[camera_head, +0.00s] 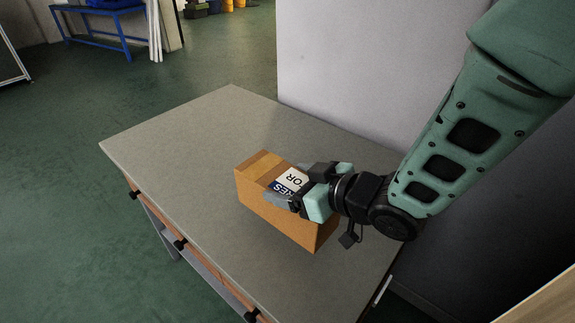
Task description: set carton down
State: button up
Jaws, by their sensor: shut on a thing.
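A brown carton (262,202) with a white and dark blue label on top is over the right half of a grey table (187,141). My gripper (296,192) reaches in from the right and is shut on the carton near its top. The fingers and wrist hide the carton's right part. The carton looks roughly level. I cannot tell whether its underside touches the tabletop.
The tabletop is clear to the left of the carton and behind it. A pale wall or panel (345,80) stands along the table's far right side. A blue bench (98,36) is far off at the upper left. Green floor (60,180) is open to the left.

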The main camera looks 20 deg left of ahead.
jog(key=shift+f, duration=2.6)
jog(key=shift+f, duration=0.15)
jog(key=o, duration=2)
jog(key=shift+f, duration=0.15)
jog(key=shift+r, duration=0.2)
jog(key=s+d+r+m+h+b, duration=0.1)
jog(key=d+r+h, duration=0.15)
jog(key=d, duration=0.45)
jog(key=s+d+r+m+h, duration=0.1)
jog(key=s+d+r+h, duration=0.15)
jog(key=d, duration=0.45)
jog(key=s+d+r+m+g+h, duration=0.4)
jog(key=s+d+r+g+h, duration=0.1)
jog(key=s+d, duration=0.7)
jog(key=shift+s+d+r+h, duration=0.2)
jog(key=shift+s+d+h, duration=0.05)
jog(key=shift+s+h, duration=0.6)
